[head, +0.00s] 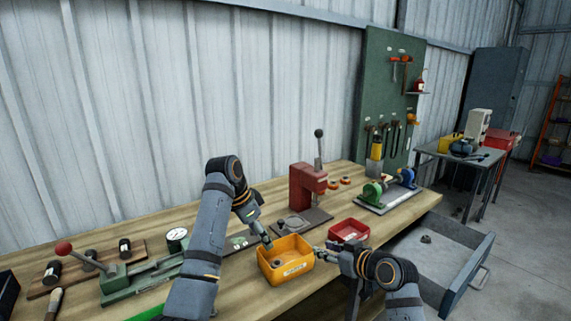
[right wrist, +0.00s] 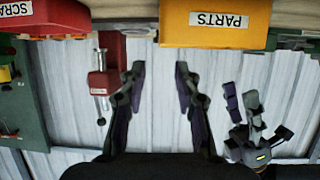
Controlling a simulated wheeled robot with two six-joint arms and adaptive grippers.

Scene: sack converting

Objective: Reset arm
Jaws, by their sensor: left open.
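My left gripper (head: 265,241) is open and hangs at the back left edge of the yellow bin (head: 284,262); I cannot tell whether it touches. In the right wrist view my left gripper (right wrist: 243,103) shows two spread fingers with nothing between them. My right gripper (head: 322,250) is at the yellow bin's right side, in front of the red bin (head: 349,231). In the right wrist view my right gripper (right wrist: 159,72) is open and empty. The yellow bin (right wrist: 214,22), labelled PARTS, and the red bin appear upside down there.
A red lever press (head: 307,186) stands behind the bins on the wooden bench (head: 352,207). A green lever tool (head: 128,278) and a round dial (head: 176,235) are at the left. A green-and-blue fixture (head: 388,190) is at the right. An open grey drawer (head: 462,270) juts out.

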